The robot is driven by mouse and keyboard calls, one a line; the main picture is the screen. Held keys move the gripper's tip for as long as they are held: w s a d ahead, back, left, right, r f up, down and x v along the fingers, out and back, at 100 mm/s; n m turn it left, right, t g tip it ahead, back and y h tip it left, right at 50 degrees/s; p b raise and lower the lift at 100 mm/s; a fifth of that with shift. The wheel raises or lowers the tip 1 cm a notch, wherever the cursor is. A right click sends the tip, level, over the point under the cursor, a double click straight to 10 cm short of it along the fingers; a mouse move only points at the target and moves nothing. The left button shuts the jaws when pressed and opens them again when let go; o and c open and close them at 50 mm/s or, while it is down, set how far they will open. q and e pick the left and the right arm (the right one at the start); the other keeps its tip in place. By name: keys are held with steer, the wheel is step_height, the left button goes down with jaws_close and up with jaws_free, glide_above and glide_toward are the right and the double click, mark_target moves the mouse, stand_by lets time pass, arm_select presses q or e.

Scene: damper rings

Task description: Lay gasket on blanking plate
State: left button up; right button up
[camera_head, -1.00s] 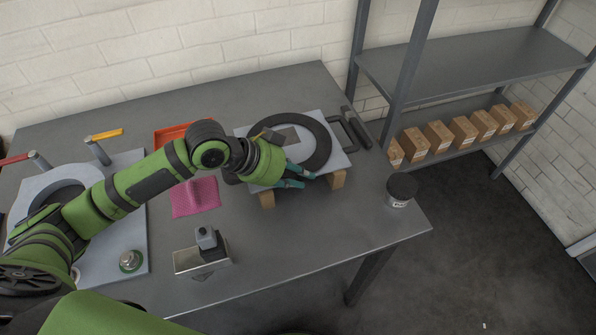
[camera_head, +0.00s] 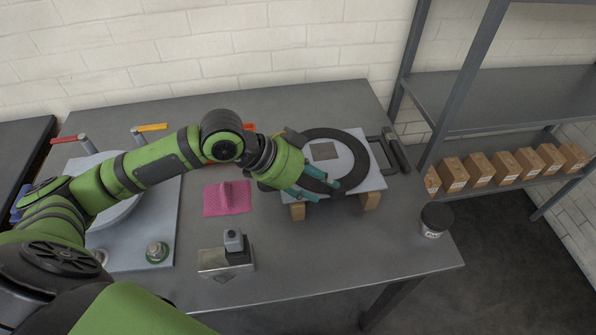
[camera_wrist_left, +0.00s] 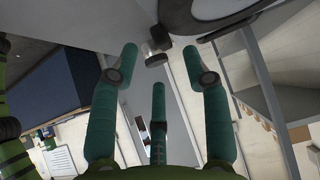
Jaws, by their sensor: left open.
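The gasket, a flat black ring (camera_head: 361,151), lies on the light grey blanking plate (camera_head: 376,181), with a darker grey square inside the ring. The plate rests on wooden blocks (camera_head: 371,201). My left gripper (camera_head: 328,190) is open at the ring's front-left edge, its teal fingers over or beside the ring and plate edge. I cannot tell whether they touch. In the left wrist view the three fingers (camera_wrist_left: 155,75) are spread with nothing between them. Part of a dark ring shape (camera_wrist_left: 205,18) shows at the top there. My right gripper is out of view.
A pink cloth (camera_head: 227,198) and a metal block with a grey knob (camera_head: 227,260) lie in front. A black pot (camera_head: 436,219) stands at the table's right edge. A dark-handled tool (camera_head: 398,150) lies right of the plate. Shelves with several cartons (camera_head: 480,169) stand beyond.

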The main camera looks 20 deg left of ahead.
arm_select(q)
steer(key=v, duration=0.7)
steer(key=shift+b, duration=0.35)
